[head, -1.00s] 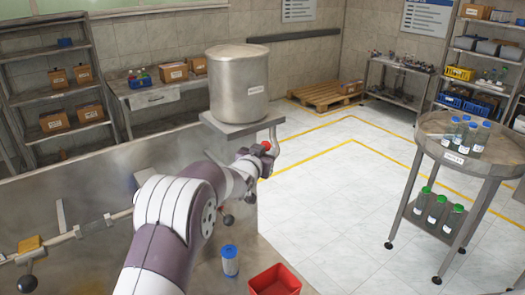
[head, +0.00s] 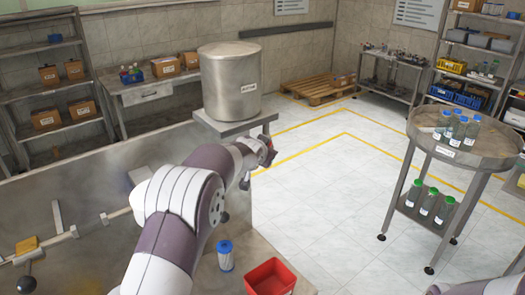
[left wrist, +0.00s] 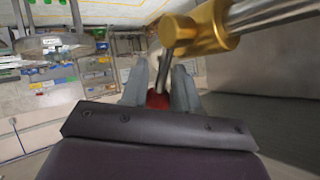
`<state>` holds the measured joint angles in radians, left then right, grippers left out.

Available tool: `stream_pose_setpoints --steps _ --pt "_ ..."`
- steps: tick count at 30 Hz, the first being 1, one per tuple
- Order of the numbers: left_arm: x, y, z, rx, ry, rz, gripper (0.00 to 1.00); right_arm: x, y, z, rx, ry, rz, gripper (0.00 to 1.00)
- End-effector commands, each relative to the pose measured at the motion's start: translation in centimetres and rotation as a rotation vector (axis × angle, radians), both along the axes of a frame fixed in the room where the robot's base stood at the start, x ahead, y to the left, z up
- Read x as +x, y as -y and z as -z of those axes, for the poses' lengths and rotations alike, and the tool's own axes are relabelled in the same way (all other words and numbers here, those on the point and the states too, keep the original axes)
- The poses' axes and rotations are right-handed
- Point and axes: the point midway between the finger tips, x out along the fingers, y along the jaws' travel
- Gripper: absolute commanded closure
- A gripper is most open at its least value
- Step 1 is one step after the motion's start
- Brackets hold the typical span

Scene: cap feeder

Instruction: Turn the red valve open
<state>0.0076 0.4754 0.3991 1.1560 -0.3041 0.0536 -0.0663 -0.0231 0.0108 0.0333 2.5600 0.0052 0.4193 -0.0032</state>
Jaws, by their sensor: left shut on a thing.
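The red valve's knob (left wrist: 157,99) is a small red ball at the end of a short metal lever (left wrist: 166,68) in the left wrist view. The lever runs to a brass valve body (left wrist: 200,32) on a steel pipe (left wrist: 275,12). My left gripper (left wrist: 158,92) is shut on the red knob, one finger on each side, so the knob is partly covered. In the head view my left arm reaches to the left gripper (head: 266,153), below the right side of the steel tank (head: 230,84). The red knob cannot be made out there. My right gripper is not in view.
A blue-capped bottle (head: 225,258) and a red bin (head: 248,284) stand below my left arm. Another valve with a yellow body (head: 27,244) is at the far left. A round table (head: 425,132) with several bottles stands at the right; the floor between is clear.

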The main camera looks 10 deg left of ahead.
Motion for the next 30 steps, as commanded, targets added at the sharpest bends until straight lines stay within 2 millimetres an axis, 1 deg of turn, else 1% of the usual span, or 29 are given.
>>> stream_pose_setpoints --steps 1,6,7,8,9,17,20,23,30 --pt "0.2 0.0 -1.2 0.0 0.024 0.002 1.0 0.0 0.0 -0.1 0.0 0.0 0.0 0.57" --pt "0.2 0.0 -1.3 -0.002 0.026 0.002 1.0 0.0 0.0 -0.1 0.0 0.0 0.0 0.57" --pt "0.3 0.0 -1.3 -0.002 0.026 0.002 0.6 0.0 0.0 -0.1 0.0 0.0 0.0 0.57" --pt "0.2 0.0 -1.3 -0.002 0.026 0.002 0.51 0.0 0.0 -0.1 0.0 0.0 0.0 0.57" --pt "0.2 0.0 -1.2 -0.001 0.024 0.001 0.47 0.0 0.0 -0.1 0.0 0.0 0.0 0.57" --pt "0.1 0.0 -0.6 -0.002 0.013 0.001 0.47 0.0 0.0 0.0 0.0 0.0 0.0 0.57" --pt "-0.5 0.0 -0.8 -0.001 0.014 0.0 0.47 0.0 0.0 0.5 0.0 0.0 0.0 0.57" --pt "-1.9 0.1 -1.4 -0.002 0.015 0.001 0.47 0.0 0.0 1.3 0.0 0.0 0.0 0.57" --pt "-7.1 0.3 -4.3 -0.001 0.018 0.001 0.47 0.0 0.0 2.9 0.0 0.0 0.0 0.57"
